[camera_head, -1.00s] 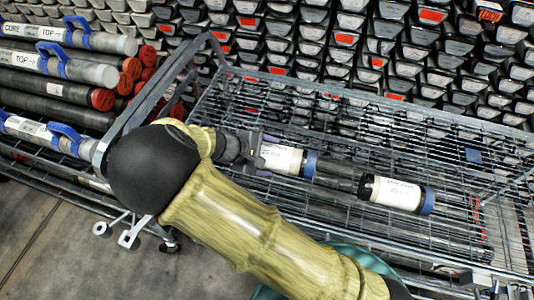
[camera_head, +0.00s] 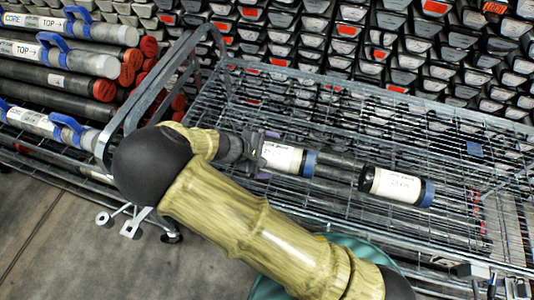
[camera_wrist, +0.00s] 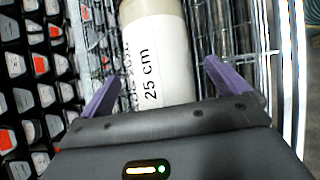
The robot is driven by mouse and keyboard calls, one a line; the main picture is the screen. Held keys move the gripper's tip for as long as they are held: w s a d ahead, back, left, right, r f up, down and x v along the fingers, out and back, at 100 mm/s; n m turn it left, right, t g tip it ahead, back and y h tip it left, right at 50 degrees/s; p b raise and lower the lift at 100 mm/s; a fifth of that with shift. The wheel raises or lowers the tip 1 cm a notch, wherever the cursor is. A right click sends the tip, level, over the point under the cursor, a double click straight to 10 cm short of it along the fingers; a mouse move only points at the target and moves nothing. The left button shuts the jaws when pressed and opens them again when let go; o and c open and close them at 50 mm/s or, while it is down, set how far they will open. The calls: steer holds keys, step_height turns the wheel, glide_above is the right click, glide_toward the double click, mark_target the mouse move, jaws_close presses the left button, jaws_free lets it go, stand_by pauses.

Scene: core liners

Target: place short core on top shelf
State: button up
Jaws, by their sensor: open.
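A short core (camera_head: 283,158) with a white label and a blue end cap lies at the upper wire shelf (camera_head: 330,217) of the cart. In the wrist view the core (camera_wrist: 160,40) reads "25 cm". My gripper (camera_wrist: 162,70) is open, with one purple finger on each side of the core. In the head view my gripper (camera_head: 254,150) is at the core's left end, partly hidden by my wrist. A second core (camera_head: 397,187) with a white label and blue cap lies to the right, apart from the first.
Longer cores with red or blue ends (camera_head: 75,85) lie in a rack at the left. Stacked core trays (camera_head: 420,50) fill the back. The cart's raised handle frame (camera_head: 150,95) stands close to my wrist. Bare wire shelf lies right of the second core.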

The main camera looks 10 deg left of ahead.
steer(key=shift+a+r, duration=0.1)
steer(key=b+v, duration=0.1)
steer(key=v, duration=1)
steer(key=shift+s+a+r, duration=0.2)
steer(key=shift+r, duration=0.1)
steer(key=shift+d, duration=0.1)
